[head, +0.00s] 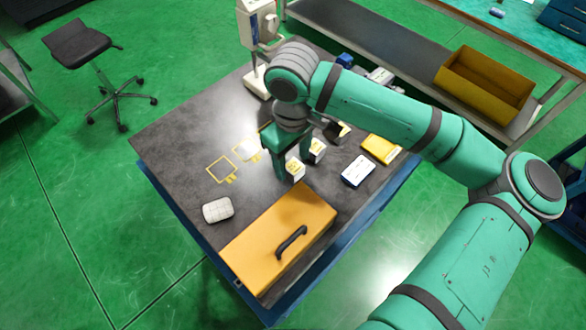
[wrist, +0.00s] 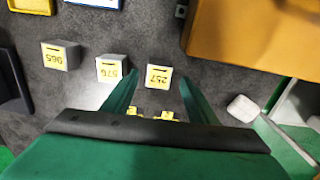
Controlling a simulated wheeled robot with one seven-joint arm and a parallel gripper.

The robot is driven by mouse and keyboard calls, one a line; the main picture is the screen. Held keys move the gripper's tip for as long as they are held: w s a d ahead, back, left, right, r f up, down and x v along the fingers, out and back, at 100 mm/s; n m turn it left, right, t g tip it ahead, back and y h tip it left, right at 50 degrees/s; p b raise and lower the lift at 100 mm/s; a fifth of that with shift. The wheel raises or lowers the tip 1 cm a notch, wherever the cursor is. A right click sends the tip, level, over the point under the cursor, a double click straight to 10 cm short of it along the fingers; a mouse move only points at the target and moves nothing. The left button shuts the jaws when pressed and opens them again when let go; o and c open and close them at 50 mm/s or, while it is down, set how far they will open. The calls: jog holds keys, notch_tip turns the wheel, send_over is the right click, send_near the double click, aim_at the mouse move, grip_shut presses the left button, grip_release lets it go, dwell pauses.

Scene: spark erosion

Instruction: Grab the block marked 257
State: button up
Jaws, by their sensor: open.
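The block marked 257 (wrist: 157,79) is a pale cube with a yellow label, at the right end of a row of three similar blocks in the wrist view. In the head view it appears as the block nearest the orange box (head: 295,171). My gripper (head: 288,156) is open and points down over the table beside it. In the wrist view the block shows between my two fingertips; its height gap to them is hard to tell. The block marked 576 (wrist: 112,69) stands just left of my left finger, and the block marked 965 (wrist: 60,56) stands farther left.
The orange box with a dark handle (head: 262,252) sits on the table (head: 172,150) near the blocks. A white rounded item (head: 218,210) lies beside it. A white-and-blue case (head: 358,171) and a yellow item (head: 381,149) lie right of the blocks.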

aim_at(294, 166)
jog(key=shift+d+f, duration=0.15)
jog(key=shift+f, duration=1.45)
jog(key=c, duration=1.3)
jog(key=shift+o, duration=0.2)
jog(key=shift+r, duration=0.15)
